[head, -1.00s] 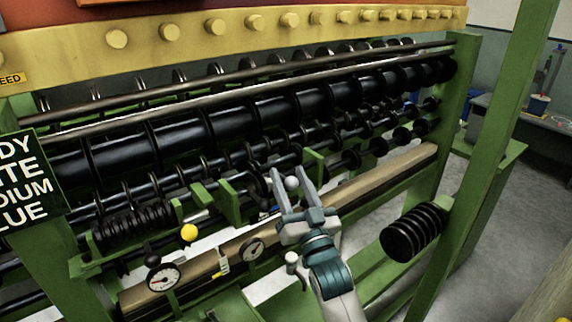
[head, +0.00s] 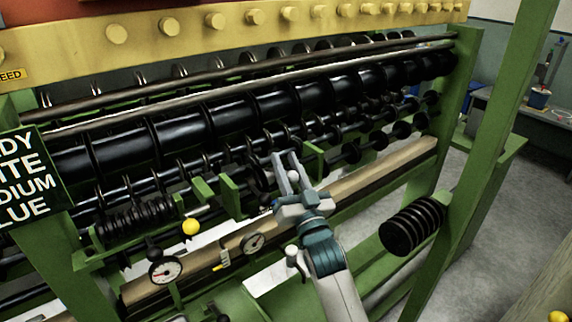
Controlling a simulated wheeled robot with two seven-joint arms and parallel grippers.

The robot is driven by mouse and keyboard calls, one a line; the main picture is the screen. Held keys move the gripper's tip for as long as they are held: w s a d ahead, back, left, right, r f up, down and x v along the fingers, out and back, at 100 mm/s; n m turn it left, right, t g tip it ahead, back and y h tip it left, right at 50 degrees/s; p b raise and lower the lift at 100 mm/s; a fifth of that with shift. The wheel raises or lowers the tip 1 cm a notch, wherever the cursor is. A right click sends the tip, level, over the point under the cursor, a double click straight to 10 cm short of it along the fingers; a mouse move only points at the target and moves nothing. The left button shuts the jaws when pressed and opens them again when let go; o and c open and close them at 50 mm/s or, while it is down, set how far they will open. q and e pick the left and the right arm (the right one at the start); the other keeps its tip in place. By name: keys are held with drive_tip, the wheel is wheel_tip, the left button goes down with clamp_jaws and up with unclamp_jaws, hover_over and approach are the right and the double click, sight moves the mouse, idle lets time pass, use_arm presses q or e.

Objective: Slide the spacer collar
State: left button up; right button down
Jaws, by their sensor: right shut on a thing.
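My right gripper (head: 287,157) reaches in from below, near the middle of the head view, at the lower rod of the green frame. Its fingers are shut on a small pale round knob (head: 294,174), partly hidden between them. Dark round collars (head: 256,178) sit on the rod just left of the fingers. I cannot tell which dark piece is the spacer collar or how the knob joins it. Green upright brackets (head: 230,195) stand left of the gripper. My left gripper is not in view.
A stack of black discs (head: 412,226) juts out at the right. Grey floor (head: 480,240) is clear beyond.

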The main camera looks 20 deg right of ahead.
drive_tip(key=w+d, duration=0.1)
drive_tip(key=d, duration=0.2)
drive_tip(key=w+d, duration=0.1)
drive_tip(key=d, duration=0.2)
drive_tip(key=w+d, duration=0.1)
drive_tip(key=d, duration=0.3)
drive_tip(key=shift+w, duration=0.35)
drive_tip(key=c, duration=1.4)
unclamp_jaws()
drive_tip(key=shift+c, duration=0.2)
drive_tip(key=shift+s+f, duration=0.1)
drive_tip(key=shift+s, duration=0.05)
